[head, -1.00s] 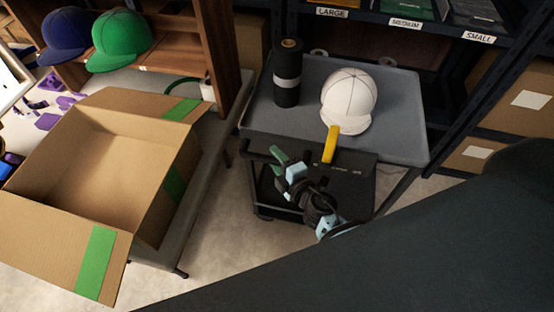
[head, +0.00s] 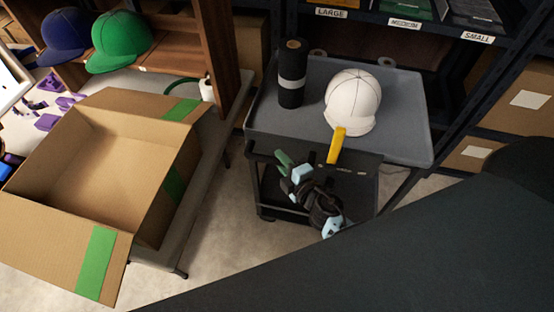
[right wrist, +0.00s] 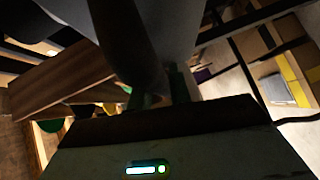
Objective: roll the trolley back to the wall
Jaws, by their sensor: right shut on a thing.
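The trolley (head: 405,145) has a grey tray top on a black frame with a lower shelf. It stands in front of the dark shelving. My right gripper (head: 286,162) is at the trolley's near side, shut on its black handle (head: 258,155). The grip itself is small and partly hidden by the gripper. In the right wrist view, a thick dark bar (right wrist: 130,45) runs down to the fingers, in deep shadow. A white cap (head: 353,98) and an upright black roll (head: 291,75) with a grey band stand on the tray. My left gripper is out of view.
An open cardboard box (head: 120,150) with green tape sits on a grey bench (head: 205,165) left of the trolley. Shelving with size labels (head: 405,24) stands behind. Boxes (head: 518,95) are at the right. Bare floor (head: 225,235) shows between bench and trolley.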

